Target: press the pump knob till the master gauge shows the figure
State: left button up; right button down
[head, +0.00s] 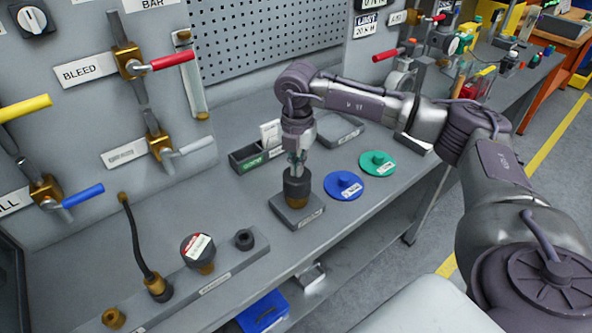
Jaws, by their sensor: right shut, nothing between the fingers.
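A black knob (297,187) with a brass-coloured lower part stands upright on a small grey labelled block (296,211) at the middle of the bench. The block's label is too small to read. My right gripper (297,171) points straight down with its fingers shut and empty, right over the knob's top. I cannot tell whether the tips touch it. A round dial (453,45) shows far off at the top right, too small to read; I cannot tell whether it is the master gauge. My left gripper is out of view.
Blue (344,185) and green (377,163) discs lie right of the block, and a dark green box (254,156) stands behind it. A rail (215,285) with fittings runs along the front left. Red (173,60), yellow and blue valve handles stick out from the left panel.

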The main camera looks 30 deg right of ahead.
jog(key=shift+s+f+b, duration=0.1)
jog(key=shift+f+b, duration=1.1)
jog(key=shift+f, duration=0.75)
jog(key=shift+r+p, duration=2.4)
jog(key=shift+r, duration=1.25)
jog(key=shift+f, duration=0.3)
jog(key=shift+r, duration=0.3)
jog(key=shift+r, duration=0.1)
dwell(0.6)
notch_tip(320, 180, up, 5)
jog(key=p, duration=0.3)
dwell(0.6)
